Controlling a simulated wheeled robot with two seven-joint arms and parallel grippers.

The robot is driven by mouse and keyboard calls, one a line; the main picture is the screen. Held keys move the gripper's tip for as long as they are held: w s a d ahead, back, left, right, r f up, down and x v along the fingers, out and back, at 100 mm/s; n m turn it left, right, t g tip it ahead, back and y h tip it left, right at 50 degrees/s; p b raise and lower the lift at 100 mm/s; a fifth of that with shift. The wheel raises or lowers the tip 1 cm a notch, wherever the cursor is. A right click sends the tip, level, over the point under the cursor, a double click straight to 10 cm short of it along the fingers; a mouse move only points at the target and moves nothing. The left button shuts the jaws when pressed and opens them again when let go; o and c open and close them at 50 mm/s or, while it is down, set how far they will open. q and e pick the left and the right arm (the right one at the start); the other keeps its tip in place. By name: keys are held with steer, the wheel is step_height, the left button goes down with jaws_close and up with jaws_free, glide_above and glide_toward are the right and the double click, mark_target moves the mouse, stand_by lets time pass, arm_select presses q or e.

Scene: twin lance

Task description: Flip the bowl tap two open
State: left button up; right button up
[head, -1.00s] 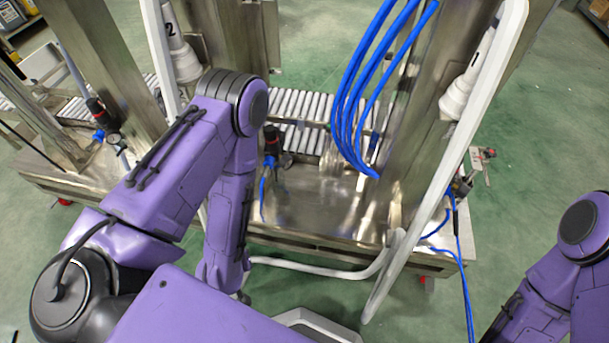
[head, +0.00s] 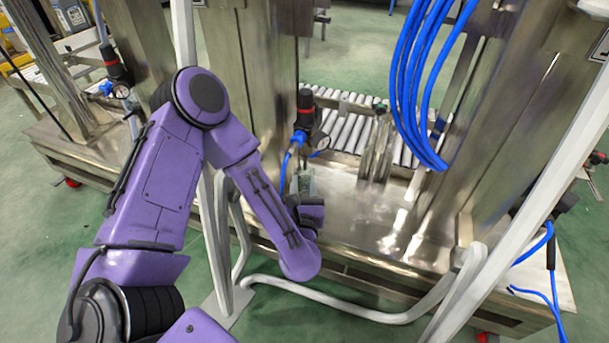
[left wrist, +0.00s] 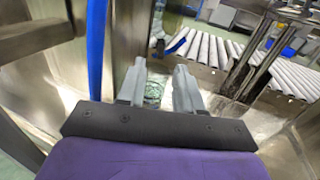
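A black, red-banded regulator unit (head: 305,105) stands on the steel frame in the middle of the head view. It has a gauge and a blue fitting (head: 298,138) with a blue hose below. I cannot make out a bowl tap or its number. My left gripper (head: 302,180) is just below this unit, pointing at the machine. In the left wrist view its two grey fingers (left wrist: 159,88) are apart, with a small greenish glassy patch between their tips. A blue piece (left wrist: 177,46) shows beyond them. Nothing is visibly held. My right gripper is out of view.
A second similar regulator (head: 115,68) stands at the left. A blue hose (left wrist: 97,45) runs close to my left gripper. White tubular rails (head: 340,305) cross in front of the frame. Rollers (head: 350,128) lie behind. Blue hoses (head: 415,90) hang at right.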

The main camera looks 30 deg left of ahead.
mark_target(305, 161)
arm_select(q)
steer(key=x, duration=0.4)
steer(key=shift+w+a+b, duration=0.2)
steer(key=shift+w+b, duration=0.1)
steer(key=shift+w, duration=0.05)
jaws_close()
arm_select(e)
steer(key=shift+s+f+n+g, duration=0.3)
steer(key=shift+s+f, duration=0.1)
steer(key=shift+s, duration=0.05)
arm_select(q)
steer(key=shift+f, duration=0.1)
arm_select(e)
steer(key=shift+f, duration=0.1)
